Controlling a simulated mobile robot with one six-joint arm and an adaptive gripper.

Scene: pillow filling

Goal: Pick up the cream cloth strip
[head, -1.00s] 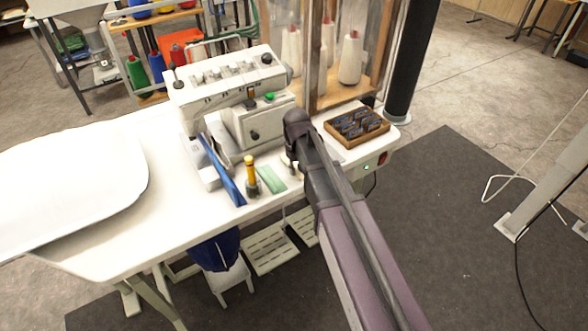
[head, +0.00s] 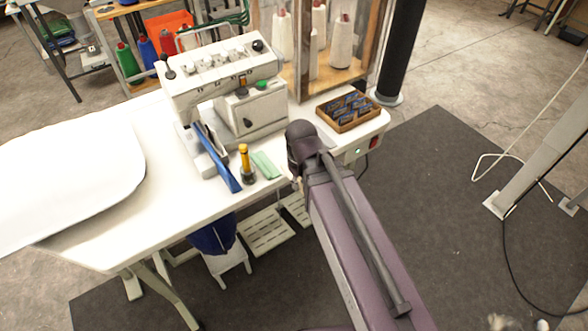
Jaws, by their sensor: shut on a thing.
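My gripper (head: 297,184) is mostly hidden behind my own dark wrist, over the front right edge of the white sewing table (head: 185,200). Only a small part of it shows. It is shut on the cream cloth strip, of which at most a small pale bit can be made out beside the wrist. How the strip sits in the jaws is hidden. No other cream strip shows on the table.
A green strip (head: 265,165), a yellow-topped bottle (head: 246,165) and a blue strip (head: 217,158) lie or stand left of my wrist. The sewing machine (head: 222,85) is behind them. A wooden tray (head: 348,125) is on the right. White fabric (head: 65,180) covers the left end.

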